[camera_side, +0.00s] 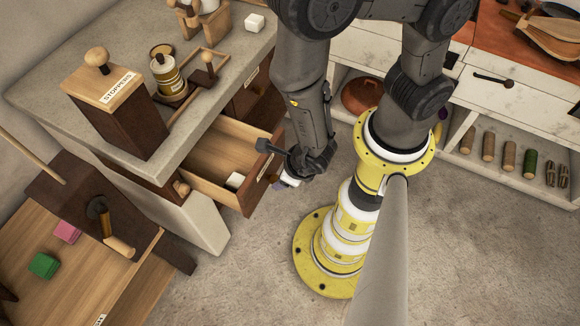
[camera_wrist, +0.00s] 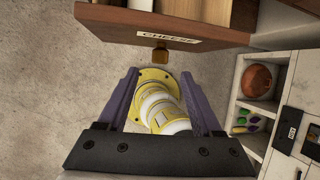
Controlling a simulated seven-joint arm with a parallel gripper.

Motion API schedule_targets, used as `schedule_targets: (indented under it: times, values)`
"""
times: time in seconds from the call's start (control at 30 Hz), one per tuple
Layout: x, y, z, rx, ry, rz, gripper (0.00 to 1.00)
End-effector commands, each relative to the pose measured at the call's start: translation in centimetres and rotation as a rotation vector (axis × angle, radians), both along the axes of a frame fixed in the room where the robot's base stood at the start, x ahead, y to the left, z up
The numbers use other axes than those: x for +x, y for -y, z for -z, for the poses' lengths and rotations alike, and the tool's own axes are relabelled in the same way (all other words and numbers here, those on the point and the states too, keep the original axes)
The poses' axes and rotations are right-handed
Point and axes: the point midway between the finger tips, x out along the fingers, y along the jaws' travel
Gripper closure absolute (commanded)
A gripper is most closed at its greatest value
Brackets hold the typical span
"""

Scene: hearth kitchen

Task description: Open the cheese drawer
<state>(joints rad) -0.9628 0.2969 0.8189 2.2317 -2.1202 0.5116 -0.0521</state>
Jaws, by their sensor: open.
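In the side view my gripper (camera_side: 284,180) is close in front of the drawer front, partly hidden by my wrist.
A lower wooden table (camera_side: 95,255) is at the left. White shelving (camera_side: 510,175) stands at the right. The floor (camera_side: 240,270) around the drawer is clear apart from my base.

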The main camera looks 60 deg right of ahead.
Motion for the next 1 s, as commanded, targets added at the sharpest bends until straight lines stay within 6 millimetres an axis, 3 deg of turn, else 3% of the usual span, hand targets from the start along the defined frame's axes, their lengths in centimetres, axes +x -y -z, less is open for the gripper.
schedule_targets:
  times: [0.1, 0.33, 0.87, 1.0]
  values:
    - [-0.9, -0.5, -2.2, 0.004, 0.003, -0.002, 0.33]
    - [-1.9, -1.0, -4.7, 0.001, 0.001, -0.001, 0.33]
    - [-2.3, -1.0, -5.5, 0.0, -0.001, 0.003, 0.33]
    - [-1.2, -0.4, -6.0, 0.022, 0.013, 0.063, 0.33]
